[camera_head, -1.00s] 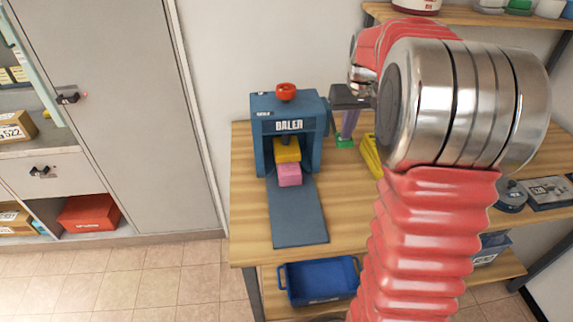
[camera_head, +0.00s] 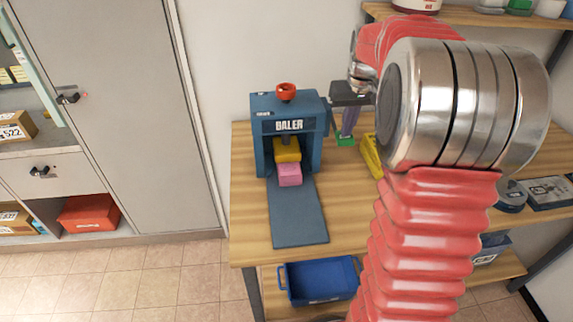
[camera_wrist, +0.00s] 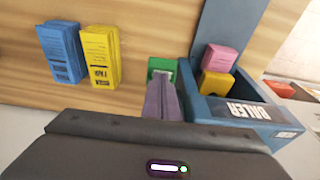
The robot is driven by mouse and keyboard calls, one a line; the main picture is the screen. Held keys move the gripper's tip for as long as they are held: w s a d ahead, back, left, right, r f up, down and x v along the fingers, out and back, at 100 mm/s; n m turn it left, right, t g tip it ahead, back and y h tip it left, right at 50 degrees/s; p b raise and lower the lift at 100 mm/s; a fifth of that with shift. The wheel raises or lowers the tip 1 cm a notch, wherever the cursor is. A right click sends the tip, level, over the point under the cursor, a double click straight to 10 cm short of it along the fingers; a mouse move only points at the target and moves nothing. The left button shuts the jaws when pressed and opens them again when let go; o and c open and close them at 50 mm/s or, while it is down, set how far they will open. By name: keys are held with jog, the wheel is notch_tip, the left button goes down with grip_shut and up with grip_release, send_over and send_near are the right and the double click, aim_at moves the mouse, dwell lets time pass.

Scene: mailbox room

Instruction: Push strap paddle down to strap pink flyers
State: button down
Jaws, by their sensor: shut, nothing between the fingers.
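The blue baler (camera_head: 291,127) stands on the wooden bench, and its side and label show in the wrist view (camera_wrist: 246,110). A pink flyer stack (camera_head: 289,175) sits at its mouth, in front of a yellow block (camera_head: 287,150); the pink stack (camera_wrist: 219,58) and yellow block (camera_wrist: 216,85) also show in the wrist view. Contact cannot be told.
Yellow (camera_wrist: 99,55) and blue (camera_wrist: 60,52) flyer stacks lie on the bench beside the green piece. A red knob (camera_head: 286,92) tops the baler. A blue bin (camera_head: 320,280) is on the lower shelf. The bench front left is clear.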

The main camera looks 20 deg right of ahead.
notch_tip(320, 180, up, 10)
jog(key=shift+f, duration=0.15)
dwell(0.9)
dwell(0.4)
jog(key=s+a+f+m, duration=0.1)
jog(key=s+a+f, duration=0.3)
jog(key=f, duration=0.1)
jog(key=s+a+f+n+t, duration=0.2)
jog(key=s+a+n+t, duration=0.1)
jog(key=s+a, duration=1.7)
jog(key=shift+s+a+f+n+y, duration=0.15)
jog(key=shift+a+n+y, duration=0.25)
jog(key=shift+a, duration=0.8)
jog(key=c, duration=2.4)
grip_release()
jog(key=shift+c, duration=0.2)
